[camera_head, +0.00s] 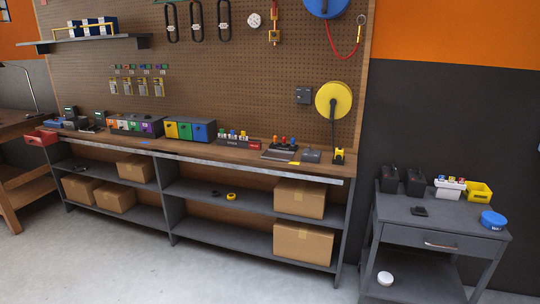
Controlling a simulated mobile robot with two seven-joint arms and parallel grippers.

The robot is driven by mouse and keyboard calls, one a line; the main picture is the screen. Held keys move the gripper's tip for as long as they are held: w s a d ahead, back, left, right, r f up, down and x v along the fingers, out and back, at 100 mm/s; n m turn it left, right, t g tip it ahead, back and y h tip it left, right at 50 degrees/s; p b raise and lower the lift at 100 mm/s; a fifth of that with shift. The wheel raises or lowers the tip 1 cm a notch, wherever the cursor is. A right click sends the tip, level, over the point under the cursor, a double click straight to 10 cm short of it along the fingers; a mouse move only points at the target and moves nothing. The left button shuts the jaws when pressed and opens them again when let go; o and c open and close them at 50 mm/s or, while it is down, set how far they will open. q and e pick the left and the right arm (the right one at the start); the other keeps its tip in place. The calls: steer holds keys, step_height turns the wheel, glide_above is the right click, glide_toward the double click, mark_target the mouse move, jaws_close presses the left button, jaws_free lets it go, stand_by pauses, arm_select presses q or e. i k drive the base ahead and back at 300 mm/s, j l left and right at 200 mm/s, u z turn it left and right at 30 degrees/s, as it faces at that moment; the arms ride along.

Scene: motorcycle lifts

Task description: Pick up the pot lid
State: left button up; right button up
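I cannot clearly make out a pot lid in the head view. A small blue round object (492,220) lies at the right end of the grey side table's top. A small white round object (385,278) rests on that table's lower shelf. Either is lid-like in outline, but both are too small to tell. Neither of my grippers is in view.
The grey side table (440,230) also carries dark boxes (402,180), a yellow bin (479,192) and a small black item (419,211). A long workbench (200,149) with cardboard boxes (303,243) on its shelves stands left. The floor (150,270) in front is clear.

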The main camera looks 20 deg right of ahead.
mark_target(421, 210)
steer(key=i+l+z, duration=0.1)
steer(key=z, duration=1.65)
steer(key=i+j, duration=0.2)
steer(key=i, duration=0.25)
steer(key=i+j, duration=0.2)
steer(key=i, duration=0.2)
steer(key=i+j, duration=0.2)
steer(key=i, duration=0.25)
steer(key=i+j+z, duration=0.1)
steer(key=i+j, duration=0.15)
steer(key=i, duration=0.2)
